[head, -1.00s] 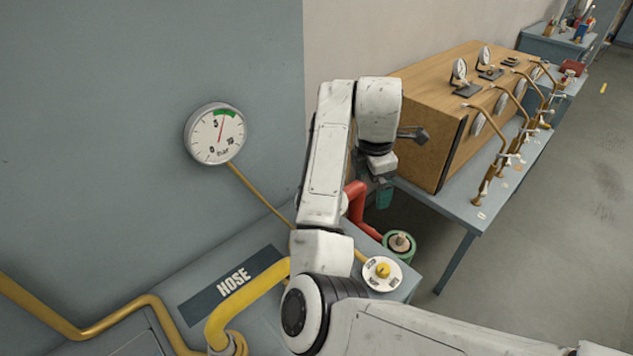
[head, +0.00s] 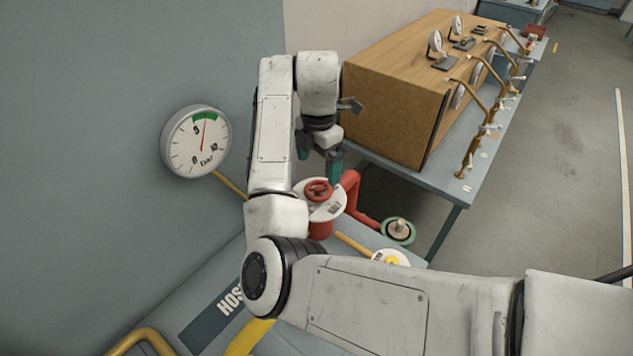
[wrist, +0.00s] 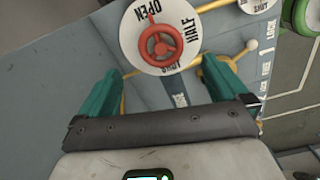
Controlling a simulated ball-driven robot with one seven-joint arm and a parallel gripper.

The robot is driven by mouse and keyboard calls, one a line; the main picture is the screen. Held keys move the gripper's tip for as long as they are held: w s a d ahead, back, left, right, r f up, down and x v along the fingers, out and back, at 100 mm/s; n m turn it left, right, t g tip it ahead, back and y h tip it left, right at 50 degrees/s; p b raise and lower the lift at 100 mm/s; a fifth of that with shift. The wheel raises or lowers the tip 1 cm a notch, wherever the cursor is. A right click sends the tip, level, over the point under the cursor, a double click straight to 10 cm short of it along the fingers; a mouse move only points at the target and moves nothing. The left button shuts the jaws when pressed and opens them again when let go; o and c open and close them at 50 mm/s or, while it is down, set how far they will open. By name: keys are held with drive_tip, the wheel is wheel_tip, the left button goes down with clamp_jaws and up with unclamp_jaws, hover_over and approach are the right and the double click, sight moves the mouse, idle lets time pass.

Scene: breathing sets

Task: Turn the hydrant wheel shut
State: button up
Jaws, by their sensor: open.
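The red hydrant wheel (head: 318,190) sits on a round white dial plate on top of a red hydrant body, just right of my arm in the head view. In the wrist view the wheel (wrist: 161,46) is at the top middle, with OPEN, HALF and SHUT printed around it. My gripper (head: 320,170) is above and behind the wheel in the head view, pointing down. In the wrist view its two green fingers (wrist: 160,75) are spread wide, with nothing between them. The wheel appears just beyond the fingertips, apart from them.
A round gauge (head: 196,142) hangs on the wall at left, its needle near the green band. A red pipe (head: 356,200) leads to a green-rimmed outlet (head: 397,231). A yellow-knobbed dial (head: 391,258) is nearby. A table (head: 455,192) with a wooden cabinet stands at right.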

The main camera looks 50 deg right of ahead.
sight(318, 188)
drive_tip(key=shift+f, duration=3.5)
drive_tip(key=shift+c, duration=0.5)
drive_tip(key=c, duration=0.9)
drive_tip(key=shift+c, duration=0.2)
